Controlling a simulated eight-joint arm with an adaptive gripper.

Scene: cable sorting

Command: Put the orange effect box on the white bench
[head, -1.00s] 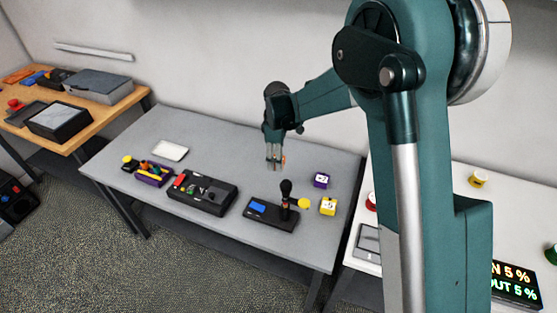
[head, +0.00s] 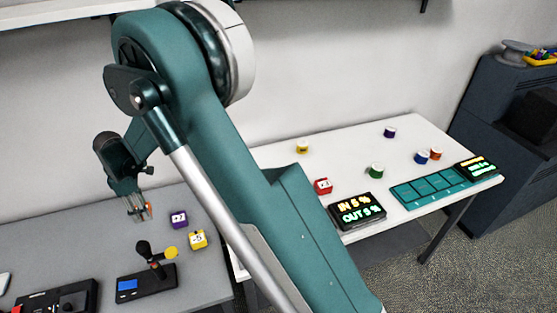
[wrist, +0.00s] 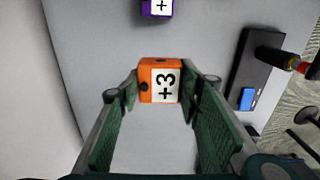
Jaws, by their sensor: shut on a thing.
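The orange effect box (wrist: 160,80), marked "+3" on a white face, sits between the fingers of my gripper (wrist: 163,88) in the wrist view. My gripper is shut on it. In the head view my gripper (head: 138,208) hangs over the grey table (head: 70,235), with a small bit of the orange box (head: 148,210) showing at the fingertips. The white bench (head: 335,155) stands to the right, beyond my arm, which hides part of its left side.
A purple box (head: 178,218) and yellow box (head: 197,239) are near my gripper, with a joystick device (head: 148,275) in front. The bench holds a red box (head: 323,186), several coloured round items, an "IN/OUT" display (head: 357,210) and a teal panel (head: 430,187). Its back middle is clear.

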